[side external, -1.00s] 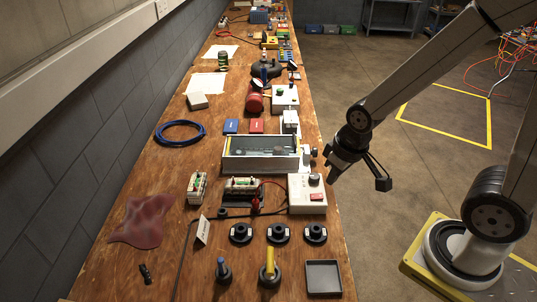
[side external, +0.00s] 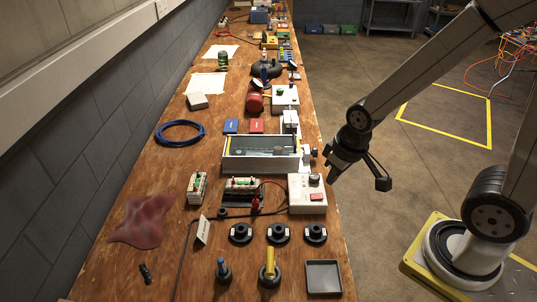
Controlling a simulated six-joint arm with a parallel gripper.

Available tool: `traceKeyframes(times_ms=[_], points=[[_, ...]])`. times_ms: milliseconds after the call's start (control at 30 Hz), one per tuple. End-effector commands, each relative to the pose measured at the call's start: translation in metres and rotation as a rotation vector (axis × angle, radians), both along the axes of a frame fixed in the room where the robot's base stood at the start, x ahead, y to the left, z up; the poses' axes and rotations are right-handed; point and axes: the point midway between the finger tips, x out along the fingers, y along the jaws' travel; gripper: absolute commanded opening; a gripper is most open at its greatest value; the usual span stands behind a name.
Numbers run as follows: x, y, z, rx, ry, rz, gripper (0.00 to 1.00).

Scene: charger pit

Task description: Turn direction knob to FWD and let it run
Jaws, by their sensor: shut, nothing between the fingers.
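A white control box (side external: 302,202) stands near the right edge of the wooden bench. Any lettering by the knob is too small to read. My gripper (side external: 331,174) is shut and empty, pointing down just to the right of the knob, close to it. I cannot tell whether the fingertips touch the knob or stand apart from it.
A clear-fronted tank (side external: 262,164) sits behind the box. A terminal block (side external: 242,187) with red leads lies left of it. Several black round holders (side external: 278,234) and a dark tray (side external: 323,277) lie in front. A red rag (side external: 142,221) lies at left.

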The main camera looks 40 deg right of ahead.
Motion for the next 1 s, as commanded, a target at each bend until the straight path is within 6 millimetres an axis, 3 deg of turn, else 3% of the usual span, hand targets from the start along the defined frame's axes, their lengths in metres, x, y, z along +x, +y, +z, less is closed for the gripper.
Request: traceKeyframes(times_ms=[67,300,367,667,1000], points=[[0.000,0.000,0.000,0.000,0.000,0.000,0.00],[0.005,-0.002,-0.001,-0.016,0.008,0.035,0.76],[0.009,-0.004,-0.003,-0.029,0.016,0.067,0.89],[0.050,-0.027,-0.022,-0.157,0.093,0.378,0.89],[0.103,-0.068,-0.062,-0.320,0.233,0.845,0.89]])
